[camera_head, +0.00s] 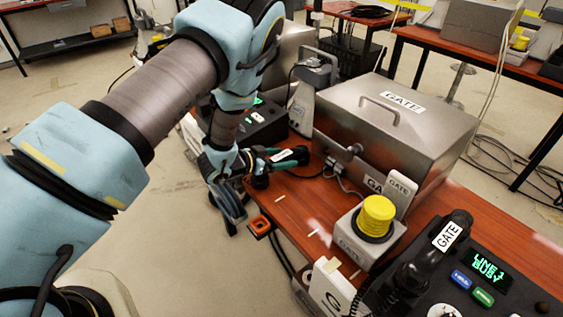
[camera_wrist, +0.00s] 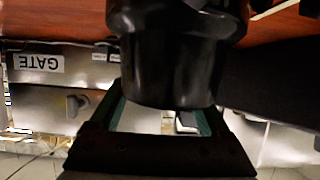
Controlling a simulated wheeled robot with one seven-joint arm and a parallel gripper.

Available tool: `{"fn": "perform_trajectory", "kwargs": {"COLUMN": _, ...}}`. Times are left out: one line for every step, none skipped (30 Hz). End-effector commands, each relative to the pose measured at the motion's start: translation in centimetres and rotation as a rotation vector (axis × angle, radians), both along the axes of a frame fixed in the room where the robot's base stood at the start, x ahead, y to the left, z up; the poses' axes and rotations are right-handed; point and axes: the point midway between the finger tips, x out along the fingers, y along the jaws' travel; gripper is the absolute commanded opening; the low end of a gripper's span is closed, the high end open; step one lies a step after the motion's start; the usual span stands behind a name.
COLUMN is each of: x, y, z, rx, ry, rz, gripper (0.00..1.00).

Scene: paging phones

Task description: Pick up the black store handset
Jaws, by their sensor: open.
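A black handset (camera_head: 261,171) with a small white label, too small to read, is at the table's left edge in the head view. My gripper (camera_head: 287,158) is there too, its teal fingers open on either side of the labelled part. In the wrist view a large black rounded end (camera_wrist: 172,62), apparently of this handset, fills the upper middle, close to the camera and in front of the open jaws (camera_wrist: 160,118). It hides part of the jaws, and I cannot tell whether a finger touches it. A black phone base (camera_head: 262,122) with a green display stands behind.
A steel box (camera_head: 385,140) labelled GATE stands right of my gripper. Nearer are a yellow button (camera_head: 376,214) on a grey box and another black handset (camera_head: 428,262) labelled GATE on its phone base. Open floor lies left of the red-brown table (camera_head: 285,205).

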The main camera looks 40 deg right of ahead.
Motion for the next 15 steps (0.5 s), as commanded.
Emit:
{"fn": "perform_trajectory", "kwargs": {"x": 0.02, "y": 0.02, "z": -0.02, "rx": 0.000, "ry": 0.000, "rz": 0.001, "gripper": 0.80}}
{"fn": "perform_trajectory", "kwargs": {"x": 0.02, "y": 0.02, "z": -0.02, "rx": 0.000, "ry": 0.000, "rz": 0.001, "gripper": 0.80}}
{"fn": "perform_trajectory", "kwargs": {"x": 0.02, "y": 0.03, "z": -0.02, "rx": 0.000, "ry": 0.000, "rz": 0.001, "gripper": 0.80}}
{"fn": "perform_trajectory", "kwargs": {"x": 0.02, "y": 0.03, "z": -0.02, "rx": 0.000, "ry": 0.000, "rz": 0.000, "gripper": 0.78}}
{"fn": "perform_trajectory", "kwargs": {"x": 0.02, "y": 0.04, "z": -0.02, "rx": 0.000, "ry": 0.000, "rz": 0.000, "gripper": 0.74}}
{"fn": "perform_trajectory", "kwargs": {"x": 0.03, "y": 0.03, "z": -0.01, "rx": 0.000, "ry": 0.000, "rz": 0.000, "gripper": 0.70}}
{"fn": "perform_trajectory", "kwargs": {"x": 0.02, "y": 0.03, "z": -0.01, "rx": 0.000, "ry": 0.000, "rz": 0.000, "gripper": 0.67}}
{"fn": "perform_trajectory", "kwargs": {"x": 0.03, "y": 0.04, "z": 0.00, "rx": 0.000, "ry": 0.000, "rz": 0.000, "gripper": 0.63}}
{"fn": "perform_trajectory", "kwargs": {"x": 0.03, "y": 0.04, "z": 0.00, "rx": 0.000, "ry": 0.000, "rz": 0.000, "gripper": 0.59}}
{"fn": "perform_trajectory", "kwargs": {"x": 0.03, "y": 0.04, "z": 0.00, "rx": 0.000, "ry": 0.000, "rz": 0.000, "gripper": 0.55}}
{"fn": "perform_trajectory", "kwargs": {"x": 0.03, "y": 0.04, "z": 0.00, "rx": 0.000, "ry": 0.000, "rz": 0.000, "gripper": 0.52}}
{"fn": "perform_trajectory", "kwargs": {"x": 0.03, "y": 0.05, "z": 0.00, "rx": 0.000, "ry": 0.000, "rz": 0.000, "gripper": 0.47}}
{"fn": "perform_trajectory", "kwargs": {"x": 0.03, "y": 0.05, "z": 0.00, "rx": 0.000, "ry": 0.000, "rz": 0.000, "gripper": 0.44}}
{"fn": "perform_trajectory", "kwargs": {"x": 0.03, "y": 0.05, "z": 0.00, "rx": 0.000, "ry": 0.000, "rz": 0.000, "gripper": 0.41}}
{"fn": "perform_trajectory", "kwargs": {"x": 0.03, "y": 0.05, "z": 0.00, "rx": 0.000, "ry": 0.000, "rz": 0.000, "gripper": 0.36}}
